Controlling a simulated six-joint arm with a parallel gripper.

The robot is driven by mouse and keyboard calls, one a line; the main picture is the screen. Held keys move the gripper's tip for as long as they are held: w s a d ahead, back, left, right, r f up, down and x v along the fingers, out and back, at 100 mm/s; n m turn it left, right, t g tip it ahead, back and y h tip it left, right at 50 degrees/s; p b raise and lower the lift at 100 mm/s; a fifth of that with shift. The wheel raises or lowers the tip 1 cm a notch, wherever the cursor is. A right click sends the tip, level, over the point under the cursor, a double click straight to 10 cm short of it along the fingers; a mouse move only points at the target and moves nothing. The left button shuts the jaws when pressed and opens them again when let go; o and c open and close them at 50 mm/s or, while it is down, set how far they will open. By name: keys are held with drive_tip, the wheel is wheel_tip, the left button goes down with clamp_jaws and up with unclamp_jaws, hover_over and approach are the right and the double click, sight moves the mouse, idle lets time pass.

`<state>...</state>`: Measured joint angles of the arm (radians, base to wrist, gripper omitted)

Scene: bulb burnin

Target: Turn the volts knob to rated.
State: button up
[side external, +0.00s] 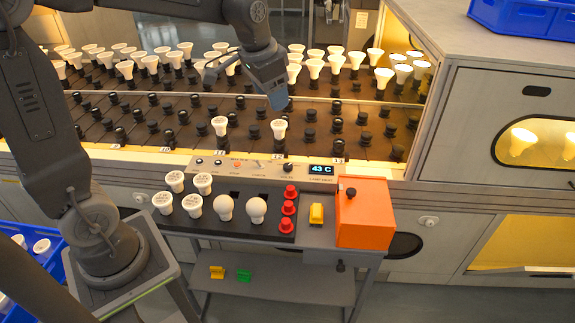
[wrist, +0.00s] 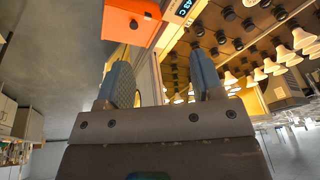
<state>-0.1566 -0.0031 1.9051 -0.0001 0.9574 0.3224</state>
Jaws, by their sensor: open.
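The control panel (side external: 260,169) runs along the front edge of the bulb rack. The volts knob (side external: 288,167) is a small dark knob on it, just left of the lit display (side external: 321,169) that reads 43 C. Its pointer setting is too small to read. My gripper (side external: 279,100) is above the rack, behind and above the panel, apart from the knob. In the wrist view my gripper (wrist: 163,78) shows two blue-grey fingers spread apart with nothing between them. There the display (wrist: 183,8) shows at the top edge, and I cannot make out the volts knob.
An orange box (side external: 364,215) with a black knob stands at the right of the front bench. Beside it are a yellow block (side external: 316,214), red knobs (side external: 288,208) and a black tray (side external: 240,226) with several bulbs. White bulbs stand in the rack behind the panel.

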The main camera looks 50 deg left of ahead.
drive_tip(key=w+a+f+m+g, duration=0.1)
drive_tip(key=w+a+f+g, duration=0.1)
drive_tip(key=w+a+f, duration=0.75)
drive_tip(key=m+g, duration=0.1)
approach(288, 166)
drive_tip(key=shift+h, duration=0.3)
drive_tip(key=f, duration=0.9)
drive_tip(key=shift+w+a+f, duration=0.1)
drive_tip(key=shift+a+f, duration=0.15)
drive_tip(key=shift+a, duration=0.15)
drive_tip(key=c, duration=0.9)
